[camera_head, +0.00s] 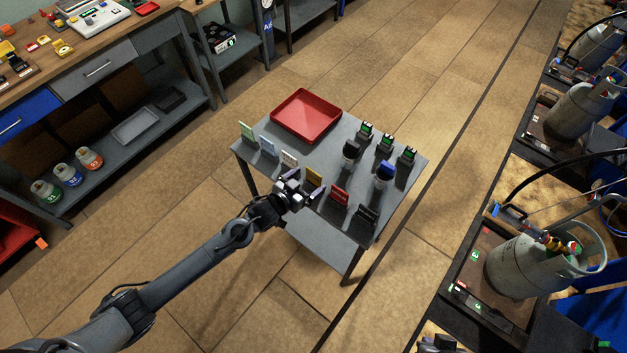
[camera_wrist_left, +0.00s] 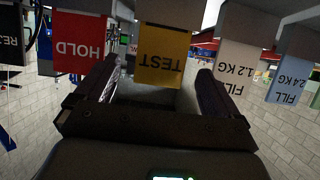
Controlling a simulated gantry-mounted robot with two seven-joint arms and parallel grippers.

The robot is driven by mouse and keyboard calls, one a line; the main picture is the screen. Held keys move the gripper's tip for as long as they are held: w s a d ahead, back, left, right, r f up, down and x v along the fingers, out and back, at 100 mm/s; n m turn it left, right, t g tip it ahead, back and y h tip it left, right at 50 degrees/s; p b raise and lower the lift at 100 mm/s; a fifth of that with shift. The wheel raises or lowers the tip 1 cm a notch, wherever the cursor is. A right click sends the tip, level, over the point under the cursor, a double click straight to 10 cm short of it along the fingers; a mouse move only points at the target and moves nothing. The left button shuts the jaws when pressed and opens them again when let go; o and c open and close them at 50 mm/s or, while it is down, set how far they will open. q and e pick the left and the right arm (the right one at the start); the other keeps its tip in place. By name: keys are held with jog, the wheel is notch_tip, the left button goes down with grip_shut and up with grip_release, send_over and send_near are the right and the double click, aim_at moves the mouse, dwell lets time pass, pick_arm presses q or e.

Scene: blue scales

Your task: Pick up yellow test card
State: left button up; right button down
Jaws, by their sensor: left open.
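The yellow test card (camera_head: 314,177) stands upright on a small grey table (camera_head: 257,176), in the row of cards along its near edge. In the left wrist view the yellow card (camera_wrist_left: 163,56), marked TEST, appears upside down, between and ahead of my finger pads. My left gripper (camera_head: 301,193) is open and empty at the table's near edge, right in front of the card. Its two fingers (camera_wrist_left: 160,92) show on either side of the card in the wrist view. I cannot tell whether the card is between the fingertips or just beyond them. My right gripper is not in view.
A red HOLD card (camera_head: 338,195) and a white FILL card (camera_head: 290,159) stand close on either side. Further cards continue the row. A red tray (camera_head: 306,116), black-and-green devices (camera_head: 385,142) and a blue-topped item (camera_head: 385,171) stand behind. Gas cylinders (camera_head: 525,265) are at right.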

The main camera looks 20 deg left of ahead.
aim_at(313, 176)
pick_arm(q)
jog(key=shift+x, duration=2.1)
jog(key=shift+a, duration=0.1)
jog(key=shift+c, duration=0.4)
jog(key=c, duration=0.9)
jog(key=shift+r, duration=0.15)
jog(key=shift+c, duration=0.2)
